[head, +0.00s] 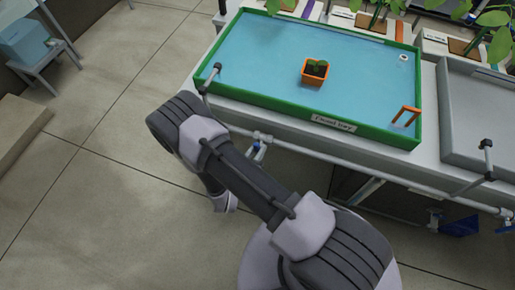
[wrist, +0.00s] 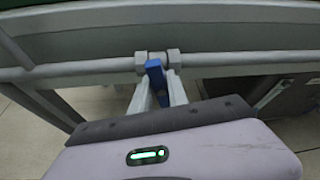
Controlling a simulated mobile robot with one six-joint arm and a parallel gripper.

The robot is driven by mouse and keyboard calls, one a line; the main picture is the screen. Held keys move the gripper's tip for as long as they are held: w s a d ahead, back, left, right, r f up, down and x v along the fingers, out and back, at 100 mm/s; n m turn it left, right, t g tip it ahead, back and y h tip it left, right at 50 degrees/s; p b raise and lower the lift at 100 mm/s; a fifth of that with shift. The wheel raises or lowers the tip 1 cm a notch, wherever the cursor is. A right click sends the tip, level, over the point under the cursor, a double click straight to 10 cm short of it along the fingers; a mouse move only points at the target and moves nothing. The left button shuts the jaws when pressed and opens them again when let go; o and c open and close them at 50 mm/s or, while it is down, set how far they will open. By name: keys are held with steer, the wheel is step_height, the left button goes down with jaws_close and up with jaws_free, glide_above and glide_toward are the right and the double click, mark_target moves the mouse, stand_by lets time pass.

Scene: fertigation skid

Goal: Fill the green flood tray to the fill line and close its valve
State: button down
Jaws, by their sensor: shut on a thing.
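The green flood tray (head: 237,92) is on the bench in the head view, with a "Flood tray" label (head: 333,122) on its front wall. Light blue water (head: 265,55) covers its floor; I cannot make out the fill line or the exact level. Below the front wall, a valve sits on a grey pipe. Its blue handle (head: 257,153) also shows in the wrist view (wrist: 154,72), pointing across the pipe. My gripper (wrist: 158,92) is shut on this handle, with a finger on either side. In the head view my arm hides most of the gripper.
An orange pot with a seedling (head: 314,72) stands in the water. An orange bracket (head: 406,115) is at the tray's right end. A grey tray (head: 462,120) stands to the right, with another blue-handled valve (head: 435,216) below.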

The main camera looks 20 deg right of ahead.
steer(key=shift+m+t+y, duration=0.3)
steer(key=shift+m+y, duration=0.3)
steer(key=shift+m, duration=0.2)
steer(key=c, duration=1.4)
jaws_free()
steer(key=shift+o, duration=0.2)
steer(key=p+v, duration=0.5)
steer(key=v, duration=1.2)
steer(key=shift+s, duration=0.3)
steer(key=shift+a, duration=0.1)
